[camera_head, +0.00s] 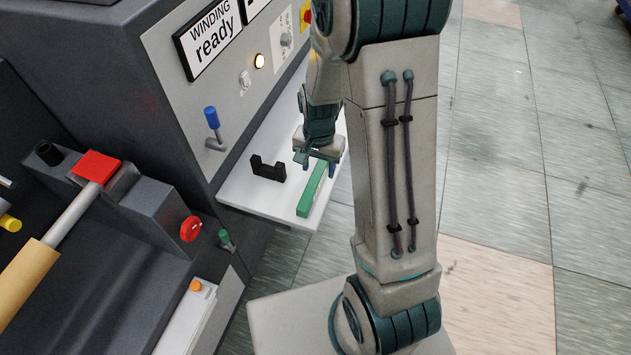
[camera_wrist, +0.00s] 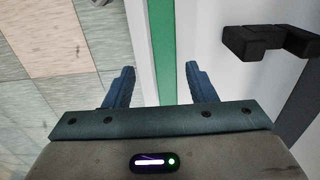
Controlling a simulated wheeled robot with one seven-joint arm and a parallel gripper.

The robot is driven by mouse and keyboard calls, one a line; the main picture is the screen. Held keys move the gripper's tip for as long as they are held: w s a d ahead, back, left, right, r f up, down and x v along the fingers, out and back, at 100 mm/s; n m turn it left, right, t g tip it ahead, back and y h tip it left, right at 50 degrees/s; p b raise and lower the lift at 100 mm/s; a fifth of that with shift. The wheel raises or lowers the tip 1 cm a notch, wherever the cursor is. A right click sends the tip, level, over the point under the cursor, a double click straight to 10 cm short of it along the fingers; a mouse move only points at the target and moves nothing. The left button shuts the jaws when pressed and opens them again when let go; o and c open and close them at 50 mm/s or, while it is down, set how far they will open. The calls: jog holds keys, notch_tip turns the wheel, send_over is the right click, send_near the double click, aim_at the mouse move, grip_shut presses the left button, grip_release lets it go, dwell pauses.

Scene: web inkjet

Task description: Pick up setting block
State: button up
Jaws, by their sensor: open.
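A long green block (camera_head: 311,192) lies on a white shelf (camera_head: 243,192), near the shelf's right edge. My gripper (camera_head: 319,164) is over the far part of this block, open, with nothing between its fingers. In the wrist view, my gripper's two blue fingers (camera_wrist: 160,73) are apart, and the green block (camera_wrist: 163,45) runs lengthwise through the gap between them. I cannot tell the exact height of the fingertips above it. A black U-shaped block (camera_head: 268,172) rests on the shelf to the left; it also shows at the right of the wrist view (camera_wrist: 258,43). Neither block is labelled.
A grey machine panel with a "WINDING ready" sign (camera_head: 212,37) and a blue-knobbed lever (camera_head: 212,118) rises beside the shelf. A roller with a red end block (camera_head: 96,167) is at left. Open tiled floor (camera_head: 500,130) lies to the right.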

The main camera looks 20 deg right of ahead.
aim_at(315, 179)
jog(key=f, duration=0.1)
jog(key=a+f, duration=0.1)
jog(key=f, duration=0.1)
jog(key=shift+s+f, duration=0.2)
jog(key=shift+f, duration=0.75)
grip_shut()
